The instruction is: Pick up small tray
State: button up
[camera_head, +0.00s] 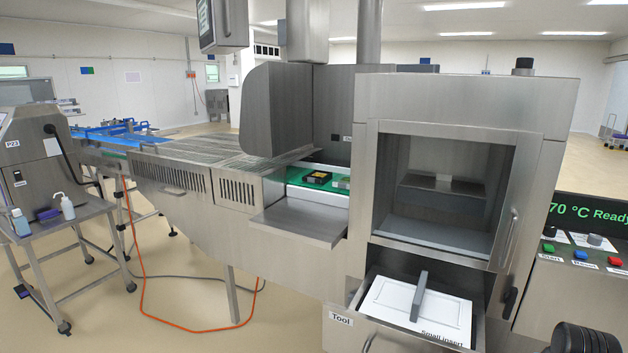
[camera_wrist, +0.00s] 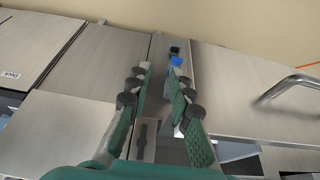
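A small black tray with yellow in it (camera_head: 318,177) lies on the green conveyor belt (camera_head: 298,174), in the opening left of the sealing chamber. It is the likeliest small tray. A grey piece (camera_head: 342,183) beside it is too small to make out. In the wrist view my gripper (camera_wrist: 160,72) has its two green fingers apart, with nothing between them. It is above steel machine surfaces, and no tray shows clearly there. In the head view the fingers do not show, so their distance from the tray cannot be told.
The chamber (camera_head: 440,185) has a framed door with a handle. Below it, an open drawer holds a white plate marked "Small insert" (camera_head: 400,298) with a grey upright handle (camera_head: 419,296). A steel shelf (camera_head: 300,222) juts below the belt. Buttons (camera_head: 580,254) are at right.

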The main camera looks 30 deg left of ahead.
aim_at(316, 177)
jog(key=k+j+u, duration=0.2)
jog(key=j, duration=0.65)
jog(key=j+u, duration=0.15)
jog(key=j, duration=0.65)
